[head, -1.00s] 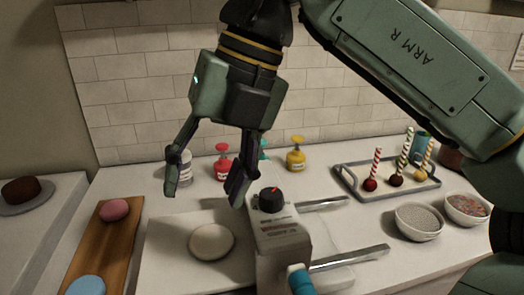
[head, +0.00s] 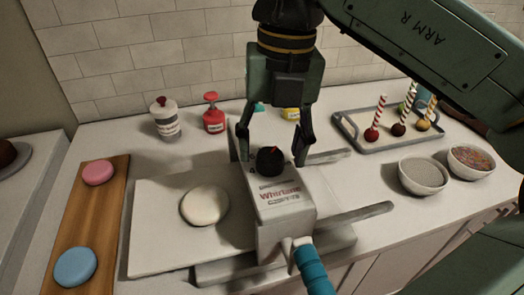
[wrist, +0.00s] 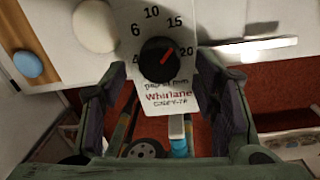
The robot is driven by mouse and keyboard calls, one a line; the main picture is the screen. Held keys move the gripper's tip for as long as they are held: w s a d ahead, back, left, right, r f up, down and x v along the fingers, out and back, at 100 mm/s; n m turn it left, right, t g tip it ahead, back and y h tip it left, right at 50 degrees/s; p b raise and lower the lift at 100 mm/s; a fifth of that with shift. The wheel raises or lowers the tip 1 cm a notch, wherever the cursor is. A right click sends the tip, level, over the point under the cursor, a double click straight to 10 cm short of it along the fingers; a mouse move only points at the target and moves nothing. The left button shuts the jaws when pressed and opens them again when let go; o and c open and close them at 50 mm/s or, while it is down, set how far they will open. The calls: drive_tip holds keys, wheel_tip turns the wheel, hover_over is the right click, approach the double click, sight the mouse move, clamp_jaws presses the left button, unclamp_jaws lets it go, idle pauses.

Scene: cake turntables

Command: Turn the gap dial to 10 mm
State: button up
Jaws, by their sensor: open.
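The gap dial (head: 270,161) is a black knob with a red pointer on top of the white Whirlane machine (head: 285,195). In the wrist view the dial (wrist: 160,62) is ringed by printed numbers including 6, 10, 15 and 20. Its red pointer (wrist: 166,54) points up and right, between 15 and 20. My gripper (head: 272,147) is open and points down over the dial, one finger on each side. The fingers (wrist: 165,88) are wide apart in the wrist view, with clear space between them and the knob. Part of the lettering below the dial is hard to read.
A pale dough disc (head: 205,205) lies on the machine's left bed. A teal-handled crank (head: 314,270) sticks out in front. Bottles (head: 214,117) stand behind, a tray of cake pops (head: 352,140) and two bowls (head: 423,175) at right, a wooden board (head: 88,215) at left.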

drive_tip(key=shift+f, duration=0.7)
drive_tip(key=shift+c, duration=0.4)
drive_tip(key=c, duration=1.1)
